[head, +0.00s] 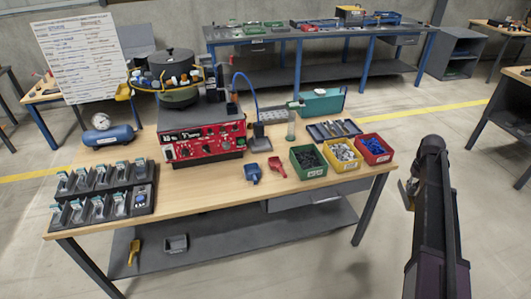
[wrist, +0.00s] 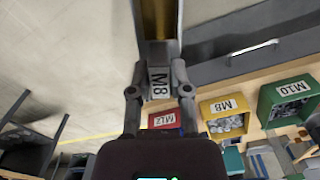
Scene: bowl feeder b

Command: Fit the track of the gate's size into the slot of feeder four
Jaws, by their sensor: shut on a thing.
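My gripper (wrist: 159,92) is shut on a track (wrist: 160,20) with grey side walls, a brass-coloured inside and a white label reading M8. The track extends up out of the wrist view. In the head view my gripper (head: 407,190) is off the table's right end, above the floor, and the track is barely visible there. The bowl feeder (head: 172,62), with a dark bowl and coloured parts around it, stands at the table's back left. A red control box (head: 203,133) stands in front. I cannot make out feeder four's slot or the gate.
Green (head: 308,164), yellow (head: 345,156) and red (head: 375,150) bins stand at the table's front right; wrist-view labels read M10, M8 and M12. A dark tray (head: 322,131) lies behind them. Black holders (head: 100,197) fill the front left. Blue and red scoops lie front middle.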

